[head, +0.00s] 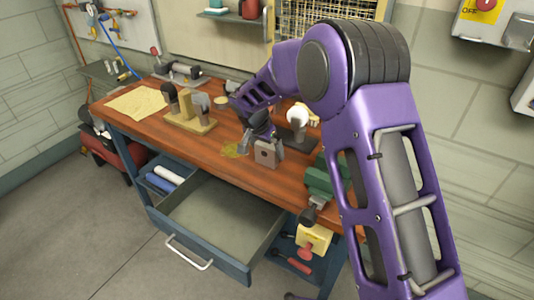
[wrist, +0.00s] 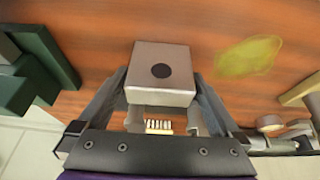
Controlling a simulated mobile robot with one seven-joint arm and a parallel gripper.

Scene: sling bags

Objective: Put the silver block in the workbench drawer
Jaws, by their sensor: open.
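The silver block (head: 267,153) is a small grey metal cube with a dark round hole, on the wooden workbench top (head: 225,146). In the wrist view the silver block (wrist: 161,72) lies between the tips of my gripper's fingers. My gripper (head: 265,147) is open, with one finger on each side of the block; I cannot tell whether either touches it. The workbench drawer (head: 225,212) is pulled out below the bench top, and the visible part of its inside is empty.
A green vise (head: 320,180) stands at the bench's right end; it also shows at the left in the wrist view (wrist: 35,68). A wooden stand with tools (head: 190,118) and a yellow cloth (head: 136,103) lie left. A yellow stain (head: 235,150) is beside the block.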

